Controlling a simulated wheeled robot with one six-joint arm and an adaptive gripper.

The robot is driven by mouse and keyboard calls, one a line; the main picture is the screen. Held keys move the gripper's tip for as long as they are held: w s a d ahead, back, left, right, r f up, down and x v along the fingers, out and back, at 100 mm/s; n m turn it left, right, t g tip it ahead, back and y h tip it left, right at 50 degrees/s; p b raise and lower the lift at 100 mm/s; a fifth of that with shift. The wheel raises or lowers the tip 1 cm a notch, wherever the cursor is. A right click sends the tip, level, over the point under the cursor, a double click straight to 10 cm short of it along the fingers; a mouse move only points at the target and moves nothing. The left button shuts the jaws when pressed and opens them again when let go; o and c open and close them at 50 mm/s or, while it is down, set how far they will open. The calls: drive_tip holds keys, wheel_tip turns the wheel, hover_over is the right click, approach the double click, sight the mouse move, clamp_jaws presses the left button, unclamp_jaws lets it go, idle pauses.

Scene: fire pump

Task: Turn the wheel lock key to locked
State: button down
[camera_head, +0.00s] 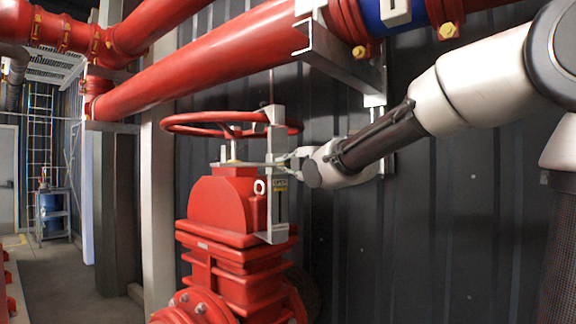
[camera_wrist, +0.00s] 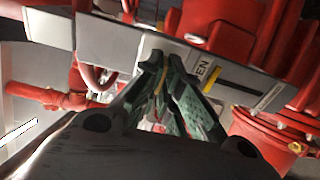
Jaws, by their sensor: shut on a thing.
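The red valve handwheel (camera_head: 185,121) sits on top of the red valve (camera_head: 222,205). An upright grey lock bracket (camera_head: 277,222) stands at the right of the valve, with a small label and a dark slot. My gripper (camera_head: 283,162) reaches in from the right at the bracket, below the wheel rim. In the wrist view the green fingers of my gripper (camera_wrist: 160,62) close against the face of the bracket (camera_wrist: 115,50), beside letters ending in "EN". A small yellow piece shows between the fingers. The key itself is mostly hidden by the fingertips.
Large red pipes (camera_head: 205,75) run above the valve, held by a grey support (camera_head: 340,58). A dark corrugated wall (camera_head: 440,230) stands close behind my arm. Open floor (camera_head: 55,280) lies at the left, with a blue drum (camera_head: 50,212) farther back.

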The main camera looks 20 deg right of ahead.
drive_tip(key=c, duration=1.6)
unclamp_jaws()
drive_tip(key=shift+c, duration=0.2)
drive_tip(key=v, duration=1.2)
